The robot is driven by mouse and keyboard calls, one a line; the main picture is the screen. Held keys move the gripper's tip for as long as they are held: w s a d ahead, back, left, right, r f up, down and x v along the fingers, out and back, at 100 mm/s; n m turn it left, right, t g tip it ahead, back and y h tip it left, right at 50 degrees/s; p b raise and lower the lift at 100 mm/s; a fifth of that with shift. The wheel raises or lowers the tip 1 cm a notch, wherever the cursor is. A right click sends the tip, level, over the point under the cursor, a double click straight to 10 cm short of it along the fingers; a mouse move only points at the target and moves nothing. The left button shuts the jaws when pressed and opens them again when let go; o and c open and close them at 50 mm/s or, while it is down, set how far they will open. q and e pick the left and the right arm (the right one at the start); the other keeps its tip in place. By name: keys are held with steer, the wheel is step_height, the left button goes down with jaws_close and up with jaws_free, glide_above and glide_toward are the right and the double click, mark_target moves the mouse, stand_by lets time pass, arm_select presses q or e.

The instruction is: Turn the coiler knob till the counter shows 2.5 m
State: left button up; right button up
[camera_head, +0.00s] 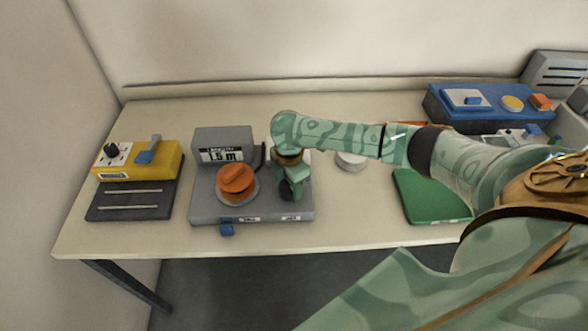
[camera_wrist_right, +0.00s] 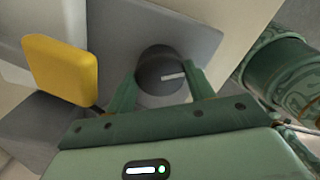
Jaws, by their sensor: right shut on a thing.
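The grey coiler (camera_head: 265,212) stands left of centre on the table. Its counter (camera_head: 221,155) appears to read 1.5 m, in small blurred digits. An orange reel (camera_head: 236,180) sits on top of it, below the counter. The dark round coiler knob (camera_head: 286,190) is at the right part of the unit, partly hidden by my right gripper (camera_head: 291,182). In the right wrist view the knob (camera_wrist_right: 158,66) has a white pointer line, and the gripper's fingers (camera_wrist_right: 163,80) are shut on its two sides. My left gripper is not in view.
A yellow device (camera_head: 137,160) with a dark plate (camera_head: 130,202) stands to the left. A round white object (camera_head: 351,160) and a green mat (camera_head: 428,198) lie to the right. A blue unit (camera_head: 480,115) stands at the back right.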

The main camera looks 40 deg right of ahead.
steer(key=m+p, duration=0.4)
steer(key=p, duration=0.1)
steer(key=m+p, duration=0.2)
steer(key=p, duration=0.1)
steer(key=shift+a+r, duration=0.1)
steer(key=shift+r, duration=0.2)
steer(key=shift+m+p, duration=1)
steer(key=shift+m, duration=0.2)
steer(key=shift+f+m+p, duration=0.15)
steer(key=shift+m+p, duration=0.6)
steer(key=shift+m, duration=0.45)
steer(key=shift+m+p, duration=0.6)
steer(key=shift+m, duration=0.6)
steer(key=shift+w+m, duration=0.1)
steer(key=shift+m, duration=0.2)
steer(key=o, duration=1)
steer(key=shift+f, duration=0.1)
